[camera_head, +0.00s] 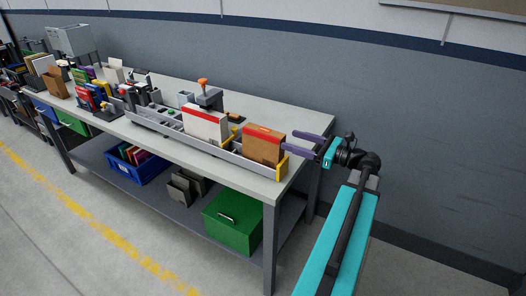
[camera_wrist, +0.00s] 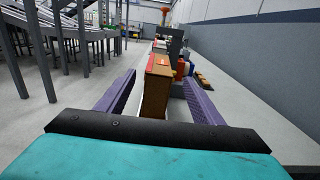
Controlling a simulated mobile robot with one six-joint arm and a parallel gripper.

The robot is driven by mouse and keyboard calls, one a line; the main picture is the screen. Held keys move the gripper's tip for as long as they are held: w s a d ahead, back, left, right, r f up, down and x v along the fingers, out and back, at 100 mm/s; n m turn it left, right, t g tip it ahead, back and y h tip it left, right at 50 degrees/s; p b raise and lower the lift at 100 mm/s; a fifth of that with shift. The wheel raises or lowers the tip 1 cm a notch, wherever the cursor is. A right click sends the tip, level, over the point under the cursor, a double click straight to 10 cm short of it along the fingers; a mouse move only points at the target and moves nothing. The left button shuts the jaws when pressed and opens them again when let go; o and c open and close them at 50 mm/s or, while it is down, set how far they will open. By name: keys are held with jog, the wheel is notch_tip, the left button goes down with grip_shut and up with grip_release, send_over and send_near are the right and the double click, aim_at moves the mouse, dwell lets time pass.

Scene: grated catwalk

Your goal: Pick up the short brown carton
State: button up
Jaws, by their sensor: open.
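A short brown carton (camera_head: 261,150) with a red strip along its top stands upright at the near right end of a long grey rack on the workbench. It also shows in the wrist view (camera_wrist: 155,93), in line with the space between my purple fingers. My gripper (camera_head: 296,143) is open and empty, just right of the carton at about its height. In the head view the fingertips are close to the carton's right side; whether they overlap it is hard to tell. In the wrist view my gripper (camera_wrist: 159,78) has one finger on each side of the carton.
A white carton with a red top (camera_head: 205,124) stands in the rack further left. A yellow end piece (camera_head: 282,165) is beside the brown carton. Books and boxes crowd the bench's far left. A green box (camera_head: 232,220) and blue crate (camera_head: 138,165) sit on the lower shelf.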

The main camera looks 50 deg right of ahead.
aim_at(263, 131)
jog(key=p+x, duration=0.1)
jog(key=x, duration=0.6)
jog(key=shift+w, duration=0.25)
jog(key=shift+a, duration=0.1)
jog(key=shift+p+x, duration=1.15)
jog(key=shift+x, duration=1.5)
jog(key=shift+f, duration=0.1)
jog(key=c, duration=1.4)
